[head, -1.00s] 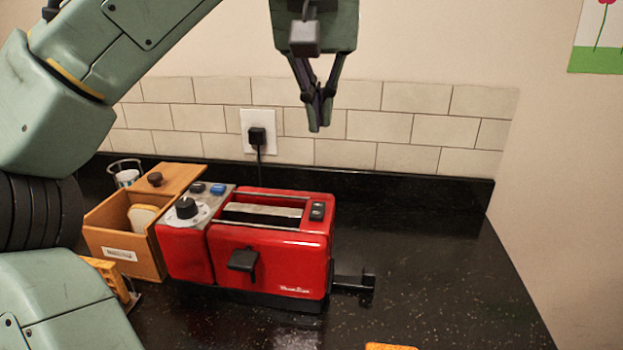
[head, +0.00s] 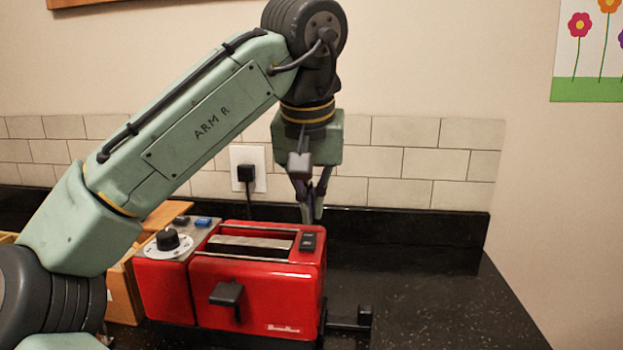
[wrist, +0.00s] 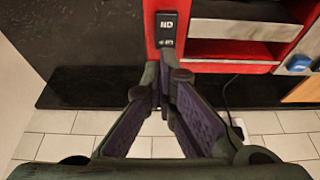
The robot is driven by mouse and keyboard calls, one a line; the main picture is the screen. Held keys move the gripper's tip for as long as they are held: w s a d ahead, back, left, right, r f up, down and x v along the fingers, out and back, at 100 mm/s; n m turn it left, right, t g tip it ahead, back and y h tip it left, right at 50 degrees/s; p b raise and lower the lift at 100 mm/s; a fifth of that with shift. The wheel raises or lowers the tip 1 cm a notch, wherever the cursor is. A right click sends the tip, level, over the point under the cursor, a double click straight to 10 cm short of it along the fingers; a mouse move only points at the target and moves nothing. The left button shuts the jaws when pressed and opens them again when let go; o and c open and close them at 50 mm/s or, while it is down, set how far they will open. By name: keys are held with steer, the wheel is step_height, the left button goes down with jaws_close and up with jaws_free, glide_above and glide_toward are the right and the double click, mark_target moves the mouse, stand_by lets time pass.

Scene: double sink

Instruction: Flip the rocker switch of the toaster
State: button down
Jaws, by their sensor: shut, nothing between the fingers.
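The red toaster (head: 257,289) stands on the black counter, with a dial and small blue and dark buttons on its left end. The black rocker switch (head: 308,242) is on its top at the right end; it also shows in the wrist view (wrist: 167,31). My gripper (head: 312,220) is shut and empty, pointing down, just behind and above the switch. In the wrist view its fingertips (wrist: 166,62) lie close to the switch's near end. I cannot tell whether they touch the toaster.
A black lever (head: 227,294) sticks out of the toaster's front, and a black bracket (head: 349,320) at its right. A wooden box (head: 124,290) stands at the left, partly behind my arm. A plug (head: 246,173) is in the wall outlet. The counter at right is clear.

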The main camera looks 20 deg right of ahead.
mark_target(308, 241)
steer(key=shift+w+f, duration=0.1)
steer(key=shift+f, duration=0.8)
steer(key=shift+w+d+f, duration=0.1)
steer(key=shift+f, duration=0.3)
steer(key=shift+s+a+r+p, duration=0.2)
steer(key=shift+s+a+p, duration=0.15)
steer(key=shift+s, duration=0.35)
steer(key=shift+r, duration=0.15)
